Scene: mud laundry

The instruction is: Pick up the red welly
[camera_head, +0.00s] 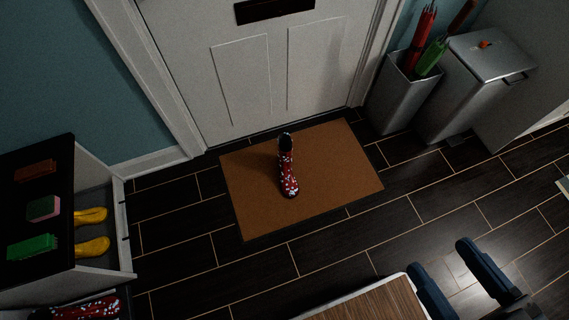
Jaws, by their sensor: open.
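A red welly (288,172) with pale spots and a dark opening stands on the brown doormat (350,180) in front of the door. It looks upright, its toe towards me. Another red, pale-spotted item (90,308), partly cut off, shows at the lower left below the drawer; it may be a second welly. My gripper (440,257) is at the lower right, with its two dark blue fingers apart and nothing between them. It is well away from the welly on the mat, to the right and nearer me.
A black-topped cabinet (60,175) at left carries brushes and a sponge; its open drawer (105,192) holds two yellow items. A wooden top (370,303) is at the bottom. A bin (455,95) and umbrella stand (395,102) are at back right. Dark floor around the mat is clear.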

